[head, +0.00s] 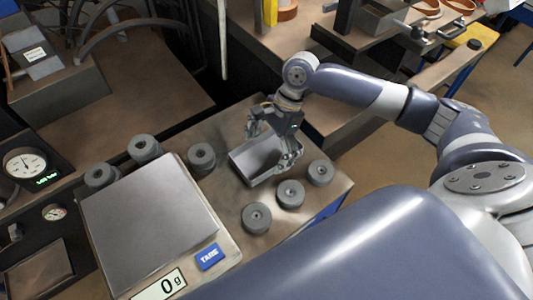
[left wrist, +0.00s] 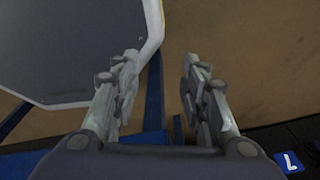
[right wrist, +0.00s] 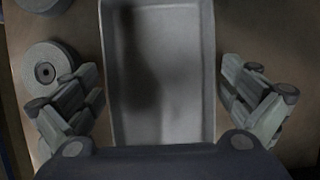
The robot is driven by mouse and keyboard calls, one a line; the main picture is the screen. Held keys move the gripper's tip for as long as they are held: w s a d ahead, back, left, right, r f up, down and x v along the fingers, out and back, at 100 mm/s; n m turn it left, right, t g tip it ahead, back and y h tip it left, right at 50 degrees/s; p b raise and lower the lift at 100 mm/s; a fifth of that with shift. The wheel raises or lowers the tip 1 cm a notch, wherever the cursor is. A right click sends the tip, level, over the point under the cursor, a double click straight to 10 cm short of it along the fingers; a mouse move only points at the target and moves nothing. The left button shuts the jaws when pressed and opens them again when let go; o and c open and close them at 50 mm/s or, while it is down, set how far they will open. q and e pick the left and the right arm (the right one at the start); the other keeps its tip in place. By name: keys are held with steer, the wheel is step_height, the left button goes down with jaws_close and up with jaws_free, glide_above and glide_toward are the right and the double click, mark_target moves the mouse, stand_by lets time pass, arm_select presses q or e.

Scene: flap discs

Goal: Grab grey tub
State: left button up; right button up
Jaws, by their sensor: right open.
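The grey tub (head: 254,162) is a rectangular open box on the brown table, to the right of the scale. My right gripper (head: 272,142) is over it in the head view, with fingers spread towards opposite sides of the tub. In the right wrist view the empty-looking tub (right wrist: 160,75) lies between the open fingers of the gripper (right wrist: 163,100), with a gap visible on each side. My left gripper (left wrist: 155,85) shows only in the left wrist view. It is open and empty, away from the tub, above the floor and a table corner.
A scale (head: 150,225) reading 0 g stands left of the tub. Several grey flap discs stand around, including one (head: 202,157) between scale and tub and another (head: 291,194) close to the tub's right. The table's front right edge is near the discs.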

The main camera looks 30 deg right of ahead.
steer(key=c, duration=1)
steer(key=shift+o, duration=0.2)
steer(key=shift+r, duration=0.1)
